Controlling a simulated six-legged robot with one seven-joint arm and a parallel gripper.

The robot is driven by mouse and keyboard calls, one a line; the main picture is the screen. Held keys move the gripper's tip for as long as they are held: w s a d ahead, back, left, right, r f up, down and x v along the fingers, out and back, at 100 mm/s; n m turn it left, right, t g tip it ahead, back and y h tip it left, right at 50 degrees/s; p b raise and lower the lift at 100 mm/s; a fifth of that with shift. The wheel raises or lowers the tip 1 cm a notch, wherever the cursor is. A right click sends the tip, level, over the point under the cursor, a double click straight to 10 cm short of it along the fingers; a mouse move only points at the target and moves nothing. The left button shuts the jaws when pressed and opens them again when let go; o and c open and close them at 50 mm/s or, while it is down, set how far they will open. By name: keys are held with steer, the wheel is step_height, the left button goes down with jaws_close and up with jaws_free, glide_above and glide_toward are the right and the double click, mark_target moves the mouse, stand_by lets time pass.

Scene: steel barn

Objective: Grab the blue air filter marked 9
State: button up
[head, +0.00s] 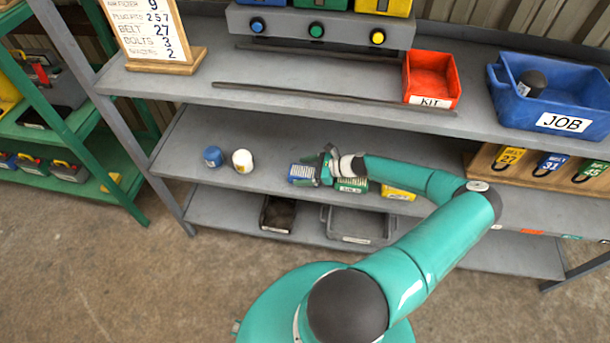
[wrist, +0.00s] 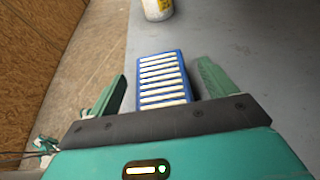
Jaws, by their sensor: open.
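The blue air filter (head: 302,173) lies on the middle shelf, left of my gripper (head: 318,170) in the head view. In the wrist view the filter (wrist: 161,82) is a blue-framed block with white pleats. It sits between the two green fingers of my gripper (wrist: 162,72), with a gap on each side. My gripper is open and not closed on it. The filter's near end is hidden behind the gripper's dark crossbar. I cannot read a 9 on the filter.
A green filter (head: 352,186) and a yellow one (head: 398,193) lie right of the blue filter, partly behind my arm. A white can (head: 242,160) and a blue can (head: 213,156) stand left. Bins (head: 358,224) sit below.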

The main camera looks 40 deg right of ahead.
steer(key=c, duration=1.1)
steer(key=shift+r, duration=0.15)
